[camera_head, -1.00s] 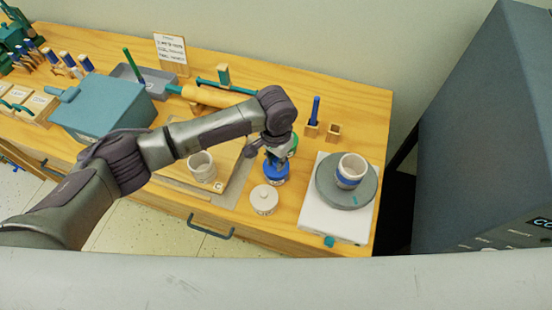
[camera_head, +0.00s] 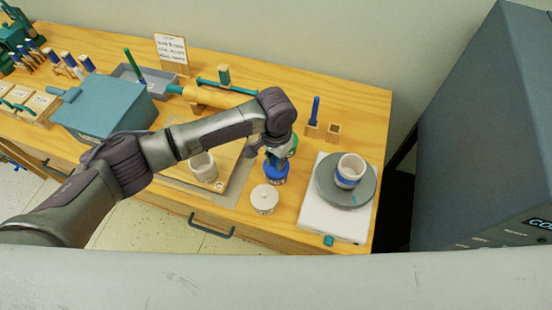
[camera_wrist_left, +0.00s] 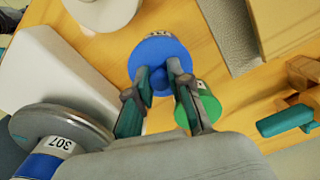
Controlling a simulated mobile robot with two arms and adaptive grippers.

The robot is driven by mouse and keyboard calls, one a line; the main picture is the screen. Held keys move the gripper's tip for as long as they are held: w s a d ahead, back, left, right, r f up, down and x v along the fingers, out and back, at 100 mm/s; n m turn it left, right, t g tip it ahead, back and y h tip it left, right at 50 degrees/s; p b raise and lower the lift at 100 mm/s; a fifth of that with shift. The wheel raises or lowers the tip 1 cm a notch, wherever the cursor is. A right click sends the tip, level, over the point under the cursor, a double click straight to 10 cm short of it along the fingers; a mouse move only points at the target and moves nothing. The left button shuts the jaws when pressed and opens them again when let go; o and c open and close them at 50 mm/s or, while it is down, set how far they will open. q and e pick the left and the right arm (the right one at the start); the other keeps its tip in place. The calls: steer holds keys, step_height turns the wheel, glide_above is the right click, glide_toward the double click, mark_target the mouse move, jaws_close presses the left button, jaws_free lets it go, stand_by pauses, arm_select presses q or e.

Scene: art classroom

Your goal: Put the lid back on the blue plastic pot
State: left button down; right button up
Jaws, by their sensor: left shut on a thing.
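The blue plastic pot (camera_head: 275,176) stands on the wooden table, with a pale label on its front. In the left wrist view a round blue lid (camera_wrist_left: 150,52) covers its top from above, and a bit of the label shows past the rim. My left gripper (camera_head: 277,162) points down over the pot. In the left wrist view its two fingers (camera_wrist_left: 162,82) are shut on the lid's blue knob. I cannot tell whether the lid is fully seated, as the fingers hide part of it. My right gripper is not in view.
A green-topped pot (camera_wrist_left: 205,106) stands close behind the blue one. A white lidded pot (camera_head: 264,201) is in front. To the right, a white base (camera_head: 318,220) carries a grey turntable (camera_head: 330,197) with a blue-banded cup (camera_head: 350,170). A grey-edged board with a pale cup (camera_head: 203,167) lies left.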

arm_select(q)
steer(key=shift+f+p, duration=0.15)
steer(key=shift+p, duration=0.55)
stand_by(0.8)
stand_by(0.3)
steer(key=c, duration=0.5)
jaws_free()
steer(key=shift+r+p, duration=3.55)
steer(key=shift+p, duration=0.45)
